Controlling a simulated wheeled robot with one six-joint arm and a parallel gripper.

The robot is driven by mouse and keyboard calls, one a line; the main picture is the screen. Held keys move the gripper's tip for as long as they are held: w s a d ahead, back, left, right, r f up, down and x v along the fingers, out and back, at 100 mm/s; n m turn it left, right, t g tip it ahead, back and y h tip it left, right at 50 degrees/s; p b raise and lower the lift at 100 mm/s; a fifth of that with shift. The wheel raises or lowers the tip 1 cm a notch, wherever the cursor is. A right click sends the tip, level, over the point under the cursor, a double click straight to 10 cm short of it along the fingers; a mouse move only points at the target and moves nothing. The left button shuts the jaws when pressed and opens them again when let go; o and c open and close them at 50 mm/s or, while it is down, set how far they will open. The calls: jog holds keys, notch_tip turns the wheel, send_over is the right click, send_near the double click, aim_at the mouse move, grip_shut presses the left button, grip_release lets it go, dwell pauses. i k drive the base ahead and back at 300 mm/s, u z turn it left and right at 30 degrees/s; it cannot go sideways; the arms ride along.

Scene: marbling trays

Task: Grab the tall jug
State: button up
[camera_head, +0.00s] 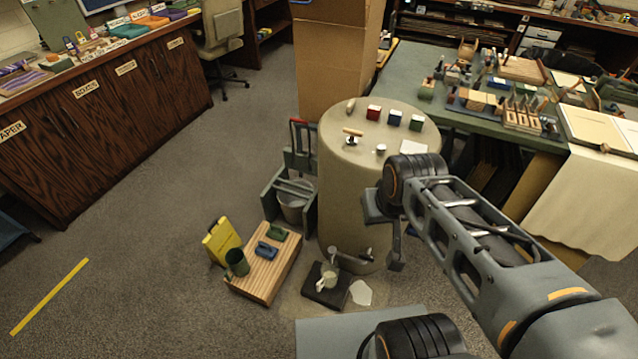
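A small pale jug-like vessel (329,278) stands on a dark square mat (318,294) on the floor, with a pale narrow piece rising at its top. A dark green cup-like vessel (236,264) stands at the left end of a slatted wooden board (268,272). I cannot tell for certain which of them is the tall jug. My gripper (397,262) hangs from the arm, right of the pale vessel and apart from it in the picture. Its fingers are small and dark, so I cannot tell whether they are open.
A large beige drum (340,190) carries small coloured blocks on top. A yellow sign (221,240) stands beside the board. A white patch (360,293) lies right of the mat. A bucket (292,208) sits behind. A green worktable (425,75) is at right. Open floor lies left.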

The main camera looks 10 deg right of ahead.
aim_at(329, 273)
jog(key=z, duration=3)
jog(key=k, duration=1.15)
jog(key=u, duration=2.1)
jog(key=i, duration=0.5)
jog(key=z, duration=0.1)
